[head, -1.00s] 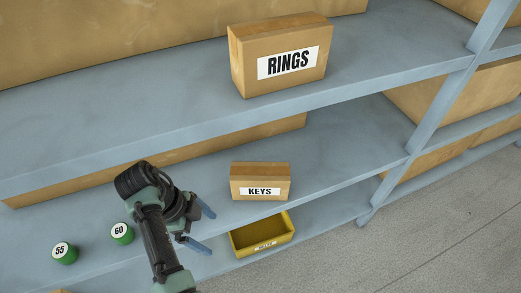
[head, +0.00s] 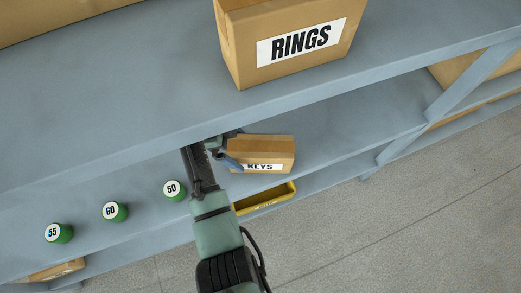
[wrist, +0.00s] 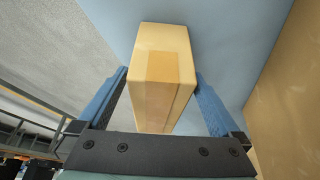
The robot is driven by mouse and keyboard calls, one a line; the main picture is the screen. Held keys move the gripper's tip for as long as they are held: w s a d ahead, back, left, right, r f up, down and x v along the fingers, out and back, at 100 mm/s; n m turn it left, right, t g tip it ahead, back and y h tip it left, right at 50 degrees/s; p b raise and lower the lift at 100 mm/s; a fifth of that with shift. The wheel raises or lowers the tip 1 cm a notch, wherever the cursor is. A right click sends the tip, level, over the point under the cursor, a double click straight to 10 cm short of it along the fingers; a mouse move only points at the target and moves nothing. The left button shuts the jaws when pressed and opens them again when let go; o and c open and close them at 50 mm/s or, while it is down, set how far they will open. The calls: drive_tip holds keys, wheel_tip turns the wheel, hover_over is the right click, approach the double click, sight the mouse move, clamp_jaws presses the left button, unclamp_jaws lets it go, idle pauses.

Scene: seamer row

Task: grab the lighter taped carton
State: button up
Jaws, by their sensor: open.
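A small taped carton labelled KEYS (head: 262,151) stands on the middle shelf in the head view. A larger taped carton labelled RINGS (head: 290,45) stands on the shelf above. My gripper (head: 229,155) is at the left end of the KEYS carton, partly hidden by my arm and the upper shelf's edge. In the wrist view a taped carton (wrist: 160,75) lies between the two blue fingers of my gripper (wrist: 160,95). The fingers are open on either side of it, with a gap visible at least on the left. Its label does not show there.
Green cans marked 55 (head: 59,233), 60 (head: 115,211) and 50 (head: 174,190) stand left of my arm on the middle shelf (head: 140,190). A yellow bin (head: 265,198) sits below the KEYS carton. The upper shelf (head: 130,110) overhangs my gripper.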

sight(256, 146)
drive_tip(key=shift+d, duration=0.7)
drive_tip(key=d, duration=0.2)
drive_tip(key=d+f, duration=0.1)
drive_tip(key=d, duration=0.1)
drive_tip(key=shift+f, duration=0.1)
clamp_jaws()
